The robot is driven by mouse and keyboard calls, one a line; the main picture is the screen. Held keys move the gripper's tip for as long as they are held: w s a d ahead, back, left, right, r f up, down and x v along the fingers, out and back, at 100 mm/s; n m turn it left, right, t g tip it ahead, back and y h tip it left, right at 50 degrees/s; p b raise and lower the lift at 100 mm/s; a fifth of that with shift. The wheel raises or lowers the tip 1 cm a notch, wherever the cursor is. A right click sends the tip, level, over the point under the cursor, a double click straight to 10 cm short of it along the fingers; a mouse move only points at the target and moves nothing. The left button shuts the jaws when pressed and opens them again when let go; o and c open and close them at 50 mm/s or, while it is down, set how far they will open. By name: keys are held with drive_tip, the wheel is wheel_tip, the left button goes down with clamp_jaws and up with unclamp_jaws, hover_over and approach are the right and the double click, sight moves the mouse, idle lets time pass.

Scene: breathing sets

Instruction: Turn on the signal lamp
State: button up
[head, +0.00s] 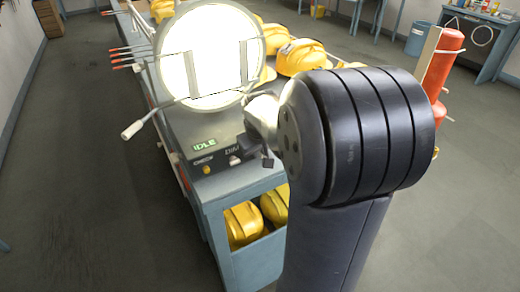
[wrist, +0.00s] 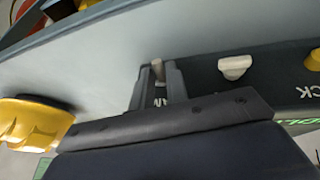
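The signal lamp (head: 205,60) is a large round disc with a bright white face, standing on a grey-blue bench unit. Its display (head: 204,144) reads IDLE in green. On the dark panel below are a yellow button (head: 207,170) by the word CHECK and a white knob (head: 235,160); the wrist view also shows the white knob (wrist: 235,66) and yellow button (wrist: 313,60). My gripper (wrist: 158,72) is at the panel, with a small beige lever (wrist: 158,70) between its narrowly spaced fingers. I cannot tell whether they touch it. My arm partly hides this in the head view.
Yellow helmets (head: 300,57) lie behind the lamp, and more (head: 243,223) sit on a shelf below. A white-tipped handle (head: 132,130) and red-tipped rods (head: 122,57) stick out left. Red cylinders (head: 440,65) stand at right. The floor at left is clear.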

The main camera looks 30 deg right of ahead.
clamp_jaws()
drive_tip(key=shift+f+b, duration=0.15)
drive_tip(key=shift+b, duration=0.2)
drive_tip(key=shift+f+t+b, duration=0.1)
drive_tip(key=shift+t+b, duration=0.2)
drive_tip(key=shift+b, duration=0.05)
drive_tip(key=shift+s+b, duration=0.1)
drive_tip(key=shift+b, duration=0.45)
drive_tip(key=shift+t, duration=0.3)
drive_tip(key=shift+o, duration=2.2)
unclamp_jaws()
drive_tip(key=shift+r, duration=0.2)
